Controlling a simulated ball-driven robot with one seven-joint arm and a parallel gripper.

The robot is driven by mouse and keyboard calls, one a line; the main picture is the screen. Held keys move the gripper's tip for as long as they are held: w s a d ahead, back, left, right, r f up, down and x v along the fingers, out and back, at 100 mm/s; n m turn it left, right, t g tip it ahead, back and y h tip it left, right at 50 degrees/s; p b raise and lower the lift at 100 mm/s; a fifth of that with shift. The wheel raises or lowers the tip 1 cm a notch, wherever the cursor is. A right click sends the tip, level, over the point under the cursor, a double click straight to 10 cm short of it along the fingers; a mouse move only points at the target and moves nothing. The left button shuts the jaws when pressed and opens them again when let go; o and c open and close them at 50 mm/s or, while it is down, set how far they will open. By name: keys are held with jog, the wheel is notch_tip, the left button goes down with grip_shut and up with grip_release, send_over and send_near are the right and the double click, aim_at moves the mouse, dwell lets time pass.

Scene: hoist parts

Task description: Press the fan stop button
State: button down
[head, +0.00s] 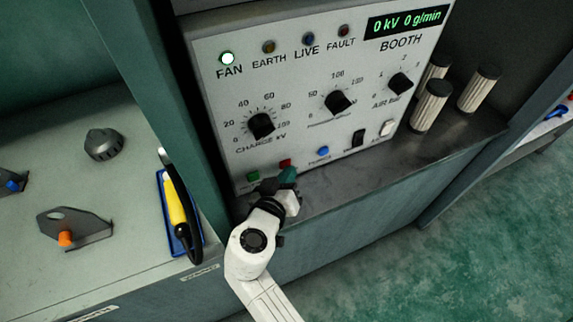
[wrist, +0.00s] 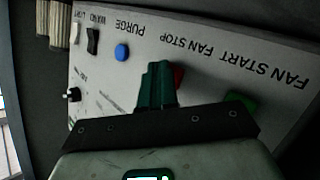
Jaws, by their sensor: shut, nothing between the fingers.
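The red fan stop button (head: 285,163) sits low on the grey booth panel, between the green fan start button (head: 252,176) and the blue purge button (head: 323,151). My gripper (head: 289,174) is shut and empty, its teal fingertips just in front of the panel by the red button. In the wrist view the panel appears upside down; my shut fingers (wrist: 156,74) partly cover the red button (wrist: 179,77), which shows at their right side. The green button (wrist: 240,101) is further right. I cannot tell whether the fingertips touch the red button or panel. The FAN lamp (head: 227,58) glows white.
Knobs, switches and a display (head: 407,20) reading 0 kV 0 g/min are on the panel. Ribbed cylinders (head: 431,106) stand right of it on the dark ledge (head: 370,170). A blue tray (head: 164,180) with a yellow-handled tool lies on the left bench.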

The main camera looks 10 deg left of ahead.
jog(key=shift+s+d, duration=0.1)
jog(key=shift+s, duration=0.05)
jog(key=shift+s+d, duration=0.35)
jog(key=shift+s, duration=0.2)
jog(key=shift+s+d+p, duration=0.2)
jog(key=shift+s+d, duration=0.5)
jog(key=shift+s, duration=0.35)
jog(key=shift+s+d+p, duration=0.2)
jog(key=shift+s+d, duration=0.5)
jog(key=shift+s, duration=0.3)
